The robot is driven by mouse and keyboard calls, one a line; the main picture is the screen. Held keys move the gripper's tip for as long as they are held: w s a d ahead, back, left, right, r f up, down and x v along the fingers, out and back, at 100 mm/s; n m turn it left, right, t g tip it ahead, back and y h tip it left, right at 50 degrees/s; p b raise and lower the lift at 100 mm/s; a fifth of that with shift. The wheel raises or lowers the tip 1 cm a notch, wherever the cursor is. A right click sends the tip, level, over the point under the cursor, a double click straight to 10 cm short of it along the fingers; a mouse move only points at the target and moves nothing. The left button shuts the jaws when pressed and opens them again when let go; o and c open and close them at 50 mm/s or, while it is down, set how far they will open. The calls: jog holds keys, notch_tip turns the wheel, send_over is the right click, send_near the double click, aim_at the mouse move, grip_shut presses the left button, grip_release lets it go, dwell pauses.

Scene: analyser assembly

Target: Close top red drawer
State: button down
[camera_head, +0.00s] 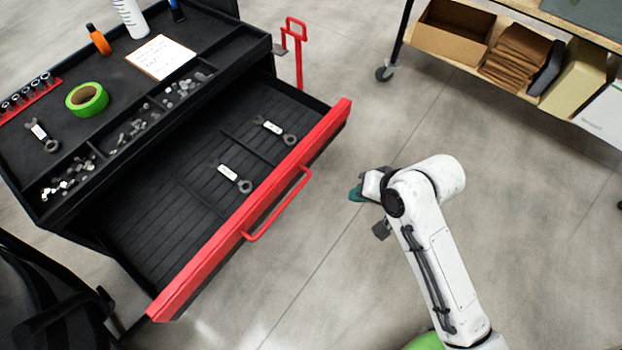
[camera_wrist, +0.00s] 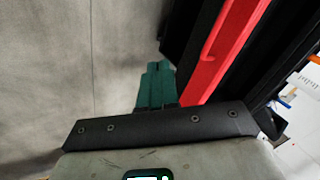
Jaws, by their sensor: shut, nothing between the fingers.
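The top red drawer (camera_head: 255,205) is pulled well out of the black tool cart (camera_head: 66,203). Its red front has a red bar handle (camera_head: 279,208). Two wrenches lie inside on the black liner. My gripper (camera_head: 357,192) is to the right of the drawer front, apart from the handle in the head view. In the wrist view its teal fingers (camera_wrist: 155,85) are together with nothing between them. The red drawer front (camera_wrist: 215,60) shows just to the right of the fingers in that view. Whether they touch it I cannot tell.
The cart top holds green tape (camera_head: 87,99), a notepad (camera_head: 161,57), a bottle (camera_head: 130,18) and small hardware. A red side handle (camera_head: 297,50) stands at the cart's far side. A wheeled shelf with boxes (camera_head: 450,30) is at top right.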

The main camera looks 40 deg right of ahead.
jog(key=w+f+m+t+b, duration=0.1)
jog(key=w+f, duration=0.3)
jog(key=w, duration=0.4)
jog(key=w+f+m+t+b, duration=0.2)
jog(key=w+f+m+b, duration=0.2)
jog(key=w, duration=0.4)
jog(key=shift+a+f, duration=0.15)
jog(key=shift+f, duration=0.25)
jog(key=shift+w, duration=0.15)
